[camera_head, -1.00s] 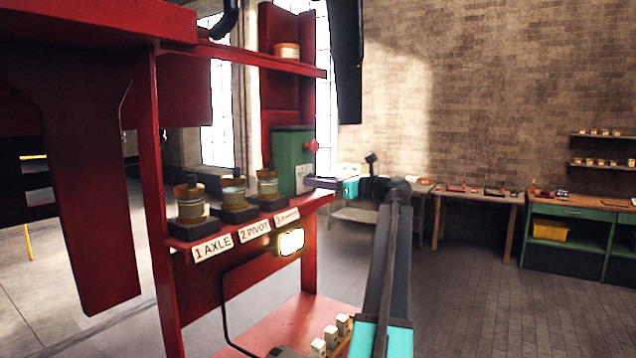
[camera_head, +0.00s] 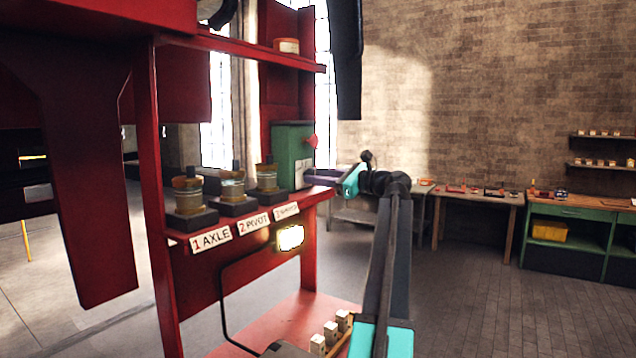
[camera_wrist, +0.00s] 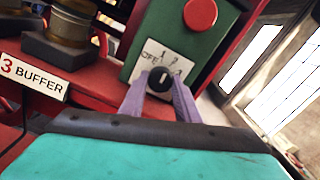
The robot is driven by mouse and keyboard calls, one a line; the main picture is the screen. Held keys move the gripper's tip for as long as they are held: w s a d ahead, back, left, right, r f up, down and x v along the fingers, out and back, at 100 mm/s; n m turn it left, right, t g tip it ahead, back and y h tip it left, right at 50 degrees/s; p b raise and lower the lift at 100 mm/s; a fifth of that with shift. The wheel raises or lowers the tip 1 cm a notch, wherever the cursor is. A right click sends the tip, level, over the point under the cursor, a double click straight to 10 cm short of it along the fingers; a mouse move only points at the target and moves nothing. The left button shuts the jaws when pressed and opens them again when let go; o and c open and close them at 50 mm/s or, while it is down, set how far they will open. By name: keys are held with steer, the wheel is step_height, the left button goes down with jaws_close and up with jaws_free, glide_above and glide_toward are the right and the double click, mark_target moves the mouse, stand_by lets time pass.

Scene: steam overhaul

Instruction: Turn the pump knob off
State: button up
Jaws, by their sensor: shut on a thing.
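The green pump box (camera_head: 292,148) stands at the far end of the red shelf. In the wrist view its front (camera_wrist: 178,38) carries a black knob (camera_wrist: 160,80) with a white pointer line. A white plate (camera_wrist: 165,60) behind the knob is marked OFF, 1 and 2. The pointer aims roughly up in the picture, not at OFF; its exact mark is hard to tell. My gripper (camera_wrist: 159,88) is shut on the knob, one purple finger on each side. In the head view my gripper (camera_head: 322,175) reaches the box's front from the right.
A round red button (camera_wrist: 201,13) sits above the knob. Several brass cups stand left of the box, over labels AXLE (camera_head: 211,238), PIVOT (camera_head: 254,224) and BUFFER (camera_wrist: 33,77). The floor to the right is open.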

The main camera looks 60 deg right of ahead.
steer(key=n+b, duration=0.5)
steer(key=n, duration=0.2)
steer(key=shift+d+f+b, duration=0.1)
steer(key=shift+d+b, duration=0.05)
steer(key=shift+b, duration=0.15)
steer(key=n+b, duration=0.3)
steer(key=n, duration=0.2)
steer(key=shift+b, duration=0.3)
steer(key=shift+r, duration=0.2)
steer(key=o, duration=1)
steer(key=shift+o, duration=0.2)
steer(key=shift+s, duration=0.2)
steer(key=s+b, duration=0.3)
steer(key=s, duration=1)
steer(key=shift+s, duration=0.25)
